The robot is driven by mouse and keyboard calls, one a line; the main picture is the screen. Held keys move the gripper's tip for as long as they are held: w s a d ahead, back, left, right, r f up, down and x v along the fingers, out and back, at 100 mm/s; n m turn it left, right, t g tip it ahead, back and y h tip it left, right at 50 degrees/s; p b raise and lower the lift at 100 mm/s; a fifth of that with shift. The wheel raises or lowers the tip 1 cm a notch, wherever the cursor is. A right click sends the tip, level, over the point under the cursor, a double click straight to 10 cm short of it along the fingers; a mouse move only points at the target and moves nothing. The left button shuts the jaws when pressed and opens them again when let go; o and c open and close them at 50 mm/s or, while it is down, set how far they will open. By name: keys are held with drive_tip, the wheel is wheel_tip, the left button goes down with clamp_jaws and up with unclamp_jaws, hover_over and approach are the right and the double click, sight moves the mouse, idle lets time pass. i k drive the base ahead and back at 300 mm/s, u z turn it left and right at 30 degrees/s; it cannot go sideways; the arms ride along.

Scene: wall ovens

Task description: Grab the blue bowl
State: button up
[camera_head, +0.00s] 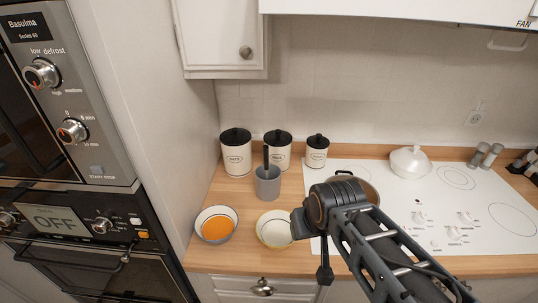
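Two bowls stand side by side near the front edge of the wooden counter. The left bowl (216,226) has a grey-blue rim and an orange inside. The right bowl (273,229) is pale cream with a yellowish edge, and its right side is close to or partly behind my arm's end. Neither bowl looks plainly blue; the left one is the nearer to it. My gripper (324,270) points down at the counter's front, to the right of both bowls and apart from the left one. Its fingers are too small and dark to tell their opening. I see nothing held.
A grey utensil pot (267,186) stands behind the bowls. Several black-lidded canisters (236,153) line the wall. A pot (357,185) is partly hidden behind my arm on the white cooktop (440,205). Wall ovens (75,220) and a cabinet side bound the left.

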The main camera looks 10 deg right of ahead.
sight(216, 224)
drive_tip(key=z, duration=0.05)
drive_tip(key=k, duration=0.7)
drive_tip(key=z, duration=0.85)
drive_tip(key=i, duration=0.45)
drive_tip(key=u, duration=3.45)
